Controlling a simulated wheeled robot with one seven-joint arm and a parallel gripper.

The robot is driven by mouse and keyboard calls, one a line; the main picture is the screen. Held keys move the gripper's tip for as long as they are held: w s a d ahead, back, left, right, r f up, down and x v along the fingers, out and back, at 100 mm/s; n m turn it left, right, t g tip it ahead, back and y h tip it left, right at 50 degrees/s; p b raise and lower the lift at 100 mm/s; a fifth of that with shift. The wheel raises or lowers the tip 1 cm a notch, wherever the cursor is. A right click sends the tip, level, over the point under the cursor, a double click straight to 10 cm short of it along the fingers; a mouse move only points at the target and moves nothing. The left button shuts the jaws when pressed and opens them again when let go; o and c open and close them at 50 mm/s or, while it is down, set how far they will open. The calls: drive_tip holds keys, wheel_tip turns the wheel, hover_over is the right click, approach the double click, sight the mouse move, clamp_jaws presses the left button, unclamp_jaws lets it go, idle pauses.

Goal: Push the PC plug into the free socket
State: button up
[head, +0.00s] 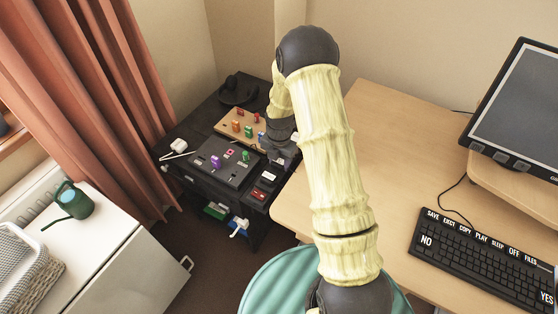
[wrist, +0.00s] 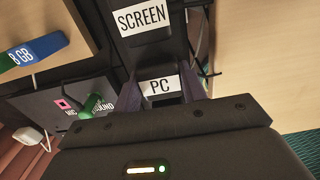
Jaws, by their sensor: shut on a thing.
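My gripper (wrist: 160,92) is shut on the PC plug (wrist: 160,86), a dark piece with a white PC label between the two fingers. Ahead of it in the wrist view is a dark piece with a SCREEN label (wrist: 142,18). In the head view my gripper (head: 284,156) is at the right side of the black cabinet (head: 255,218), partly hidden by my arm. I cannot make out the free socket, nor whether the plug touches one.
A dark panel (head: 225,172) with coloured pegs and a wooden board (head: 232,121) with coloured pieces lie on the cabinet, left of my gripper. The wooden desk (head: 385,150) with keyboard (head: 485,260) and monitor (head: 520,100) is to the right. A teal seat (head: 270,285) is in front.

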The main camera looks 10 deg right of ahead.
sight(279, 160)
drive_tip(key=shift+f, duration=0.1)
idle(0.3)
drive_tip(key=o, duration=1)
wheel_tip(279, 160, up, 17)
drive_tip(key=shift+r+p, duration=0.2)
drive_tip(key=shift+p, duration=0.25)
drive_tip(key=s+r+m+t+p, duration=0.1)
drive_tip(key=s+r+m+p, duration=0.2)
drive_tip(key=m, duration=0.6)
drive_tip(key=s+r+m+p, duration=0.4)
drive_tip(key=s+r+m, duration=0.3)
drive_tip(key=s+m, duration=0.2)
drive_tip(key=s+r+m+t+p, duration=0.1)
drive_tip(key=s+r+m+p, duration=0.3)
drive_tip(key=m, duration=0.5)
drive_tip(key=shift+s+r+t, duration=0.15)
drive_tip(key=shift+s+r, duration=0.35)
drive_tip(key=shift+s, duration=0.35)
drive_tip(key=shift+s+r+t, duration=0.15)
drive_tip(key=shift+s+r, duration=0.35)
drive_tip(key=shift+s, duration=0.3)
